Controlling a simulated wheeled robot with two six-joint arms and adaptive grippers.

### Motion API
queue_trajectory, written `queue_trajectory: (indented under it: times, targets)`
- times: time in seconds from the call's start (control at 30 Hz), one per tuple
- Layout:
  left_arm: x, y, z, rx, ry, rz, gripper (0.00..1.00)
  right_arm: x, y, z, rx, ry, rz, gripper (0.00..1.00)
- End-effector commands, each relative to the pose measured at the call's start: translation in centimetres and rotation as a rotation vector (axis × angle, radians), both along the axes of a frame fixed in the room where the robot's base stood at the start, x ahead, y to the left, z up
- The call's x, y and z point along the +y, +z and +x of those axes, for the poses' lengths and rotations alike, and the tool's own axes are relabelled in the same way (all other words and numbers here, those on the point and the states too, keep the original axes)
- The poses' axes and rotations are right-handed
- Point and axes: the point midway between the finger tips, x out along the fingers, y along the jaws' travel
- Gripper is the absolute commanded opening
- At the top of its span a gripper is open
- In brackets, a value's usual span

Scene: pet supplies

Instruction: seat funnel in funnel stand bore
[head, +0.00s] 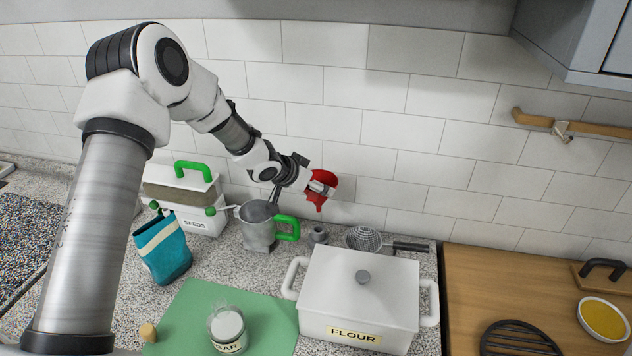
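A red funnel (321,197) is up in the air in front of the tiled wall, with its spout pointing down. My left gripper (321,186) reaches it from the left and appears shut on its rim; the fingertips overlap the funnel, so the exact contact is partly hidden. A small grey stand (318,235), which looks like the funnel stand, is on the speckled counter below the funnel, with a clear gap between them. Its bore is too small to make out well. My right gripper is not in view.
A grey jug (258,232) with a green handle stands left of the stand. A strainer (363,238) lies to its right. A white flour pot (358,290) is in front. A seeds box (186,205) and teal bag (165,250) stand farther left.

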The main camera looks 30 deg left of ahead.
Motion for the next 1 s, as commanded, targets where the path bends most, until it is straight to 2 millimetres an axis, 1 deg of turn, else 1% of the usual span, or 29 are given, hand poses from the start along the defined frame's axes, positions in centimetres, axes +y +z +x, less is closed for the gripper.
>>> queue_trajectory:
  times: [0.17, 0.5, 0.7, 1.0]
  targets:
    - [0.0, 0.2, 0.0, 0.0, 0.002, -0.001, 0.63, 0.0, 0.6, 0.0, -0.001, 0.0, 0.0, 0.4]
    - [0.0, -3.8, 0.0, 0.001, 0.002, 0.0, 0.63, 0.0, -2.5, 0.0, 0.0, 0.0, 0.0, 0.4]
    - [0.0, -5.5, 0.0, 0.0, 0.001, 0.0, 0.63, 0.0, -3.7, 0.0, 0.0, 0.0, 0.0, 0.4]
    - [0.0, -5.8, 0.0, -0.001, 0.001, 0.0, 0.63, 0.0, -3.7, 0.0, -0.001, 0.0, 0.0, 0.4]
